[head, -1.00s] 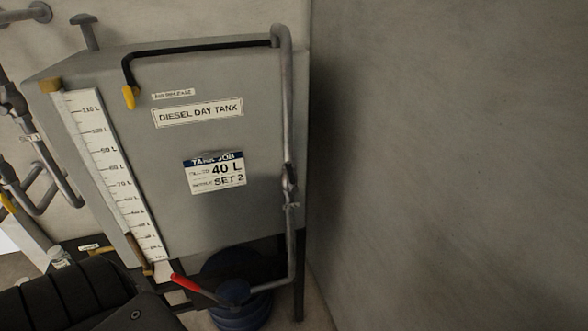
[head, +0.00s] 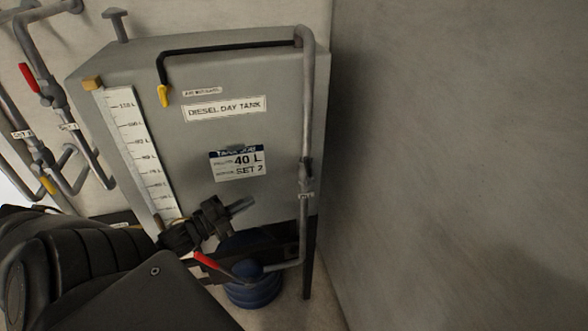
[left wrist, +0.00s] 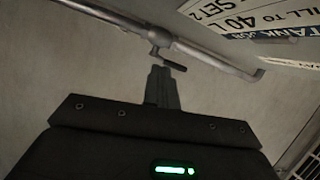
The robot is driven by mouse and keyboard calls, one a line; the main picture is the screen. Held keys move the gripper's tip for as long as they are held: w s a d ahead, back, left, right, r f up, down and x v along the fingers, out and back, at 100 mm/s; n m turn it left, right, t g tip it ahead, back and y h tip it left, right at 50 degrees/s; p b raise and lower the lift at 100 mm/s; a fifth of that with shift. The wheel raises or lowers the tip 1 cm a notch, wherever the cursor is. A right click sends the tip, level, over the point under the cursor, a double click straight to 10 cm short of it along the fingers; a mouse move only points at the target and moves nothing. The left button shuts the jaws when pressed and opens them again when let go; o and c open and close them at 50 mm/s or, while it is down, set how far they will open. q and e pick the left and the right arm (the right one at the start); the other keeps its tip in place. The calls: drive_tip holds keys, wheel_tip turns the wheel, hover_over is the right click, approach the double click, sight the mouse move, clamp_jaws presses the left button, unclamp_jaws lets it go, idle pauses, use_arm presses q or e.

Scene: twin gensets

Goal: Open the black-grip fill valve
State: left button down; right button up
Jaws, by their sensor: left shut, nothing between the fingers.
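The fill valve (head: 306,170) is a small dark-gripped valve on the grey vertical pipe right of the diesel day tank, with a small label just below it. In the left wrist view the valve (left wrist: 165,48) sits on the slanting pipe, its short black grip (left wrist: 173,65) sticking out to the side. My left gripper (head: 240,206) is shut and empty in front of the tank's lower part, left of the valve. In the left wrist view its closed fingertips (left wrist: 160,74) point at the valve, close to the grip; whether they touch it I cannot tell. My right gripper is not in view.
A red lever (head: 207,261) and blue drum (head: 254,290) are below. A bare wall (head: 460,150) stands right.

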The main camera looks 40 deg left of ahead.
use_arm(q)
wheel_tip(320, 180, up, 4)
drive_tip(key=d+m+h, duration=0.2)
drive_tip(key=m+h, duration=0.1)
drive_tip(key=p, duration=0.2)
approach(308, 171)
drive_tip(key=w+d+r, duration=0.1)
drive_tip(key=w+r, duration=0.1)
drive_tip(key=w, duration=0.2)
drive_tip(key=shift+w+d+f+m+p, duration=0.15)
drive_tip(key=shift+w+d+p, duration=0.1)
drive_tip(key=shift+w, duration=0.25)
drive_tip(key=shift+w+d+m+p, duration=0.15)
drive_tip(key=shift+w+p, duration=0.1)
drive_tip(key=shift+w, duration=0.25)
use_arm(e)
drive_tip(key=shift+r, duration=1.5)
use_arm(q)
drive_tip(key=shift+w+d+r, duration=0.2)
drive_tip(key=shift+w+r, duration=0.3)
drive_tip(key=shift+w, duration=0.1)
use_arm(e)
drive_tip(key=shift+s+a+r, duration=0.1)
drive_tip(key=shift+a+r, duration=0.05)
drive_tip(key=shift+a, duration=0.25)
use_arm(q)
drive_tip(key=shift+s, duration=0.1)
